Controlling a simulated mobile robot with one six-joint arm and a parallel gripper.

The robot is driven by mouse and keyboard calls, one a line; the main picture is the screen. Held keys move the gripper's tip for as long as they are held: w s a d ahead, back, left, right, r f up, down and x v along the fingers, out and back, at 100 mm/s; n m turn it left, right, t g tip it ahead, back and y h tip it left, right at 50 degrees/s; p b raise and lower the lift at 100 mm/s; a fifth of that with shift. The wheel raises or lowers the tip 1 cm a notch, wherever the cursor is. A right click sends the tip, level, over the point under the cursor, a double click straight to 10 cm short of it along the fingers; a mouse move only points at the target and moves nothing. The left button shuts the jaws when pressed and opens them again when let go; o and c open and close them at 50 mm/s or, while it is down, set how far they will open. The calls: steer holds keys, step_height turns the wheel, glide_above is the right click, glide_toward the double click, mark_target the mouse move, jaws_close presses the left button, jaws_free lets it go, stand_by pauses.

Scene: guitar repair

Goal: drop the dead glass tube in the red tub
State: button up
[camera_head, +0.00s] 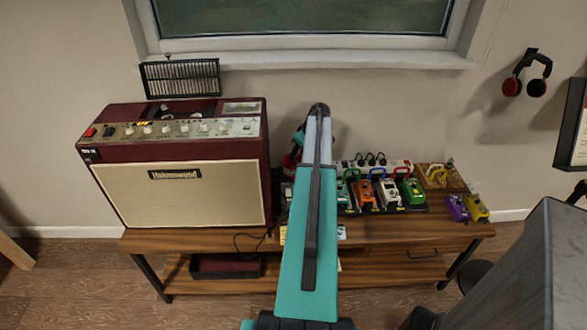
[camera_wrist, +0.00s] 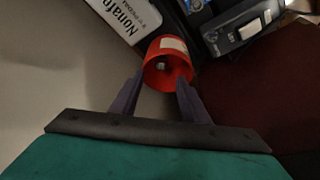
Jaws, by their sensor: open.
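The red tub (camera_wrist: 154,48) shows in the wrist view with its open mouth toward the camera and a pale label on its side. A small pale, greyish piece (camera_wrist: 162,66) shows inside it; I cannot tell if it is the dead glass tube. My gripper (camera_wrist: 160,80) is open, its two dark fingers apart at the near rim of the tub, with nothing seen held between them. I cannot tell if they touch the rim. In the head view my arm hides the gripper and most of that spot behind the amplifier's right side.
The maroon amplifier (camera_head: 180,192) stands on the left of the wooden bench (camera_head: 400,233); its dark side (camera_wrist: 262,115) fills the wrist view's right. Several coloured pedals (camera_head: 390,193) stand right of my arm. A white lettered box (camera_wrist: 125,17) and a grey device (camera_wrist: 238,32) lie beyond the tub.

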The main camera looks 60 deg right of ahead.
steer(key=shift+r, duration=0.1)
steer(key=b+v, duration=0.1)
steer(key=v, duration=1.2)
steer(key=shift+s+r+b, duration=0.15)
steer(key=shift+r+b, duration=0.15)
steer(key=shift+b, duration=0.1)
steer(key=shift+a, duration=0.15)
stand_by(0.3)
